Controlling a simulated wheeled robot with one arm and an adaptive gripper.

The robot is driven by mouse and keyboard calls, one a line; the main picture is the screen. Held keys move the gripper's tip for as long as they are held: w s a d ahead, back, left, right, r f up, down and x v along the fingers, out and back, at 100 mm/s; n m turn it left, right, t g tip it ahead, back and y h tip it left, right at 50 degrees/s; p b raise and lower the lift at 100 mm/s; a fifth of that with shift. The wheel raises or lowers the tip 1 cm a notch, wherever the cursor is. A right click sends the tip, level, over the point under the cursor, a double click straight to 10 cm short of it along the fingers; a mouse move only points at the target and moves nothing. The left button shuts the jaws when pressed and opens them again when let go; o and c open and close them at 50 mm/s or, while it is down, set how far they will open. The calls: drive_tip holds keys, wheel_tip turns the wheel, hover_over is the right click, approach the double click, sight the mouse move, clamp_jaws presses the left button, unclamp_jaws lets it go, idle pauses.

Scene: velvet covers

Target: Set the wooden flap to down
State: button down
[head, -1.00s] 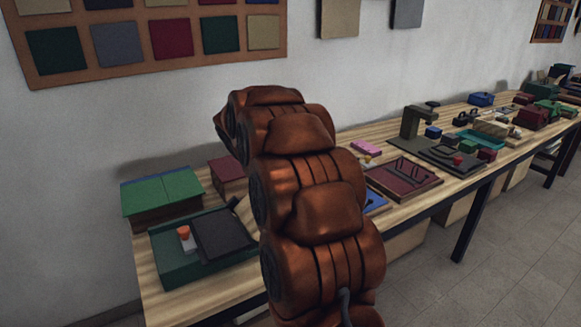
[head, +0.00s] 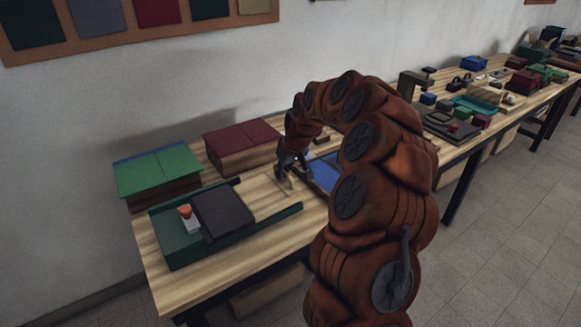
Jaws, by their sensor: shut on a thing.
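A pale wooden panel (head: 262,195), which I take for the wooden flap, shows at the right part of a green tray (head: 170,250), beside a dark grey cover. It looks nearly flat, but its exact tilt is hard to tell against the similar table wood. My gripper (head: 285,181) points down at the panel's far right edge. Its fingers are small and dark in this view and look shut on that edge. My arm arches in from the right and hides part of the table behind it.
An orange-topped knob (head: 186,212) stands beside the dark grey cover (head: 223,212). A green-lidded box (head: 158,173) and a maroon-lidded box (head: 241,138) stand behind. A blue panel (head: 325,173) lies right of my gripper. Several items crowd the table's far right.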

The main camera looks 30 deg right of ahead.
drive_tip(key=shift+f, duration=0.55)
drive_tip(key=c, duration=1.2)
unclamp_jaws()
drive_tip(key=shift+d, duration=0.1)
drive_tip(key=v, duration=1.2)
